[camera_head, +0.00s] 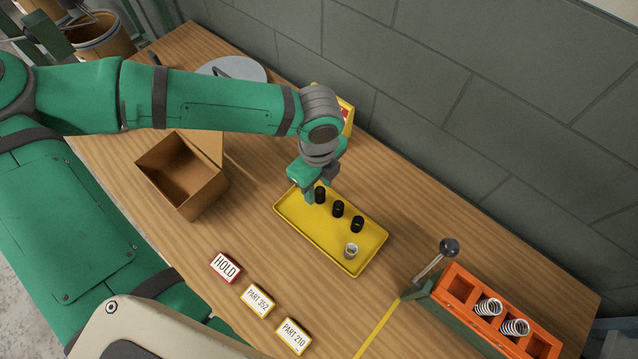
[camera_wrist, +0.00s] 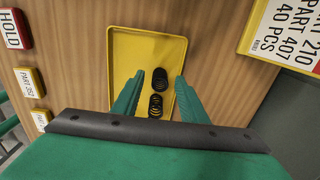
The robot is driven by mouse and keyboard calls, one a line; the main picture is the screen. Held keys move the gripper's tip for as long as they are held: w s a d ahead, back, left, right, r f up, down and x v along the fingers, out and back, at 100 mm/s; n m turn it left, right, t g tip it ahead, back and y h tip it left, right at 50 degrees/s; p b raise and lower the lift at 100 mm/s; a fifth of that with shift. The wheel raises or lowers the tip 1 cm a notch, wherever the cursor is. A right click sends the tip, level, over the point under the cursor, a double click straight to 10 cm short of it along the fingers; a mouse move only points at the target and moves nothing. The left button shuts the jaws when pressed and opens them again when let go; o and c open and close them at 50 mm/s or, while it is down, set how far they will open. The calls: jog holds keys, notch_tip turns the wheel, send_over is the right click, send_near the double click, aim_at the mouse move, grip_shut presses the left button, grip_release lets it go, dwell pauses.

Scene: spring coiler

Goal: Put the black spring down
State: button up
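The yellow tray (camera_head: 290,212) lies on the wooden table. A silver spring (camera_head: 351,251) stands near the tray's right end. My gripper (camera_head: 310,196) points down at the left black spring. In the wrist view its fingers (camera_wrist: 160,76) are spread, with that black spring (camera_wrist: 160,77) between the tips and gaps on both sides.
An open cardboard box (camera_head: 183,173) stands left of the tray. A HOLD card (camera_head: 226,267) and two part cards lie in front. An orange rack (camera_head: 460,288) with two silver springs and a lever (camera_head: 435,262) stand at right. A grey wall runs behind.

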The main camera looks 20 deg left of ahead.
aim_at(318, 189)
jog(key=shift+r, duration=0.1)
notch_tip(318, 189, up, 12)
dwell(0.6)
